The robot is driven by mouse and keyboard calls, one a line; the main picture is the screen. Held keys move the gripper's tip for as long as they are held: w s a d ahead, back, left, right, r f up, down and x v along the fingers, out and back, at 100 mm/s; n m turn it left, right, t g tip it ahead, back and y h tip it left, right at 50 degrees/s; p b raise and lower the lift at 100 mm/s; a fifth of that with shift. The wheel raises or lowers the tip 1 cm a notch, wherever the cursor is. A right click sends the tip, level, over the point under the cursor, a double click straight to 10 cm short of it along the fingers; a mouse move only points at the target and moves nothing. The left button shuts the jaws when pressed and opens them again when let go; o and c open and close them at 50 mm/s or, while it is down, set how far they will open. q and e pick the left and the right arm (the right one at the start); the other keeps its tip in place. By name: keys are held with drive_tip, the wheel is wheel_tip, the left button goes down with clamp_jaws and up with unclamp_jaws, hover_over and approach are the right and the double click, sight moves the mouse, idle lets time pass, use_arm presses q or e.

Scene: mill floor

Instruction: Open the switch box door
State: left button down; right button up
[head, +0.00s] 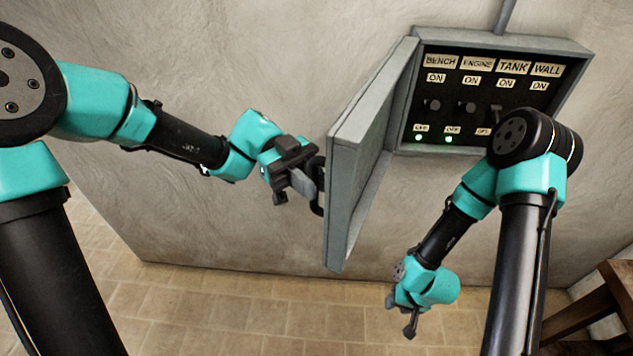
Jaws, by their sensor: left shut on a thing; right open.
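The grey switch box (577,47) is mounted on the wall at the upper right. Its door (350,170) stands swung open to the left, hinged on the box's left side. Inside is a black panel with labels BENCH, ENGINE, TANK and WALL, ON marks, several switches and two lit green lights. My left gripper (306,185) is shut on the dark door handle (318,192) at the door's outer face. My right gripper (407,318) is open and empty, low in front of the wall. My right arm hides the panel's lower right part.
A grey conduit (505,15) rises from the top of the box. A dark wooden piece of furniture (600,310) stands at the lower right. The plaster wall (230,60) left of the door is bare, and the tiled floor (220,310) below is clear.

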use_arm(q)
drive_tip(key=c, duration=1.4)
unclamp_jaws()
drive_tip(key=v, duration=1.7)
drive_tip(key=shift+a, duration=0.2)
drive_tip(key=shift+w, duration=0.15)
